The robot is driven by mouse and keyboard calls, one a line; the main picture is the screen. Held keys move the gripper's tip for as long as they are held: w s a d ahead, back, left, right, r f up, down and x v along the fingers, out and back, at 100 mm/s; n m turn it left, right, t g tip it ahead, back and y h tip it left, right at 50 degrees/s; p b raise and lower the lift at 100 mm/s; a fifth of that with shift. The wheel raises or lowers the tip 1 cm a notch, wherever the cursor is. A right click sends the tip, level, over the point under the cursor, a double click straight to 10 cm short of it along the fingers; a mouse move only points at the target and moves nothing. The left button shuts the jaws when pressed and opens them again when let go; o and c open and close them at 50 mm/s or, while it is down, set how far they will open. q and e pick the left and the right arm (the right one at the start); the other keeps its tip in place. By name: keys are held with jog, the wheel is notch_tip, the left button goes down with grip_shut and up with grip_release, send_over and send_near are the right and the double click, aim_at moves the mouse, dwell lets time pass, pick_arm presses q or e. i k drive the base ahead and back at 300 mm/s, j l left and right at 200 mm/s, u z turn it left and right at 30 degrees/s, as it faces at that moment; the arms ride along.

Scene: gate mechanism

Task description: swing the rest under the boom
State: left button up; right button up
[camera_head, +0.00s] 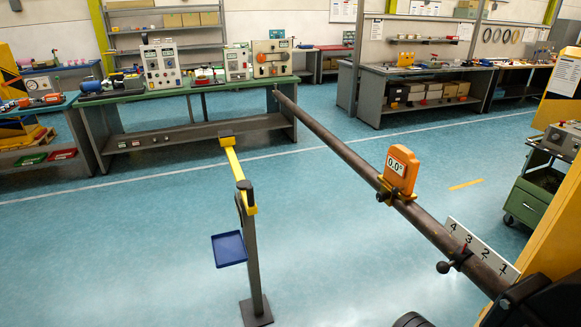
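The boom (345,150) is a long dark metal pole. It runs from the pivot side at lower right towards the back bench and looks about level. An orange gauge (400,170) clamped on it reads 0.0°. A dark piece sits at the arm's post end. Neither of my grippers is in view.
A blue tray (229,249) is fixed beside the post. A numbered scale plate (481,248) and a black-knobbed clamp (455,261) are on the boom's near part. A green cart (530,192) stands at right. Benches line the back. Blue floor is clear around the post.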

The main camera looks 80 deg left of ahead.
aim_at(226, 138)
jog(key=k+l, duration=0.2)
jog(key=k, duration=0.15)
jog(key=k+l+u, duration=0.15)
jog(key=u, duration=0.95)
jog(key=k+u, duration=0.1)
jog(key=u, duration=0.35)
jog(key=j+u, duration=0.1)
jog(key=u, duration=0.85)
jog(key=j+u, duration=0.1)
jog(key=u, duration=0.35)
jog(key=i+j+u, duration=0.3)
jog(key=i, duration=0.2)
jog(key=i+u, duration=0.45)
jog(key=i, duration=1.1)
jog(key=i+j+z, duration=0.15)
jog(key=i+z, duration=0.25)
jog(key=i, duration=0.25)
jog(key=i+j+z, duration=0.4)
jog(key=i, duration=0.25)
jog(key=i+j+z, duration=0.8)
jog(key=i+j, duration=0.25)
jog(key=j, duration=0.15)
